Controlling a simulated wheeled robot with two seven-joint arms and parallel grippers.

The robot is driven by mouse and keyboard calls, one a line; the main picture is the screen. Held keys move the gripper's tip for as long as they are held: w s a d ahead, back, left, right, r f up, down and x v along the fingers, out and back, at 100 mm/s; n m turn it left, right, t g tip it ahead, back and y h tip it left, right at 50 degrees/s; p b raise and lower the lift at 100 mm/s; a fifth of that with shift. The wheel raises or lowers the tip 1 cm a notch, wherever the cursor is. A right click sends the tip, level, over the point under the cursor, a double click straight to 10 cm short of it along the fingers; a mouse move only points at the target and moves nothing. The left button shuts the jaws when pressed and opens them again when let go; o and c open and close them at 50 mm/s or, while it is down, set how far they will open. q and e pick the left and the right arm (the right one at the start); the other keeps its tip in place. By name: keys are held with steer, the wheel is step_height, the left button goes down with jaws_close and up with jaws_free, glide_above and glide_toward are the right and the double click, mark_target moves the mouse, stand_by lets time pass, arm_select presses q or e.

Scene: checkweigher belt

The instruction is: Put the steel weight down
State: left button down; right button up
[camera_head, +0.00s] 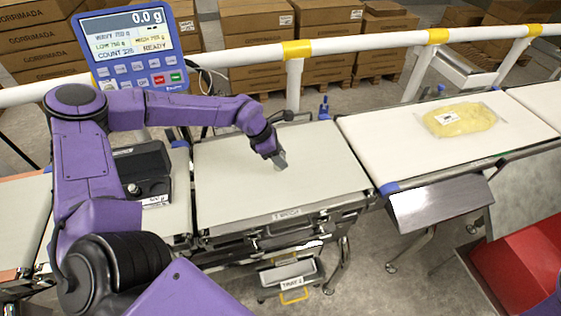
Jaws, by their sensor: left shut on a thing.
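My left gripper (276,152) reaches in from the left and points down over the pale weighing belt (235,190), right of its middle. It is shut on a small grey metal piece, the steel weight (282,162), which shows just at the fingertips and is mostly hidden. I cannot tell from this view whether the weight touches the belt. The display (130,45) behind the belt reads 0.0 g and READY. My right gripper is not in view.
A black case (140,165) stands on the left belt, with a small label in front. A yellow bag (458,119) lies on the right belt (385,150). A white rail (340,47) runs behind. A red bin (525,265) is at lower right. The weighing belt around the gripper is clear.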

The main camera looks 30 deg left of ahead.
arm_select(q)
steer(key=shift+f, duration=1.65)
steer(key=c, duration=0.7)
jaws_free()
steer(key=shift+o, duration=0.2)
steer(key=shift+r, duration=0.35)
steer(key=v, duration=1.1)
steer(key=shift+r, duration=0.25)
steer(key=shift+s+a, duration=0.15)
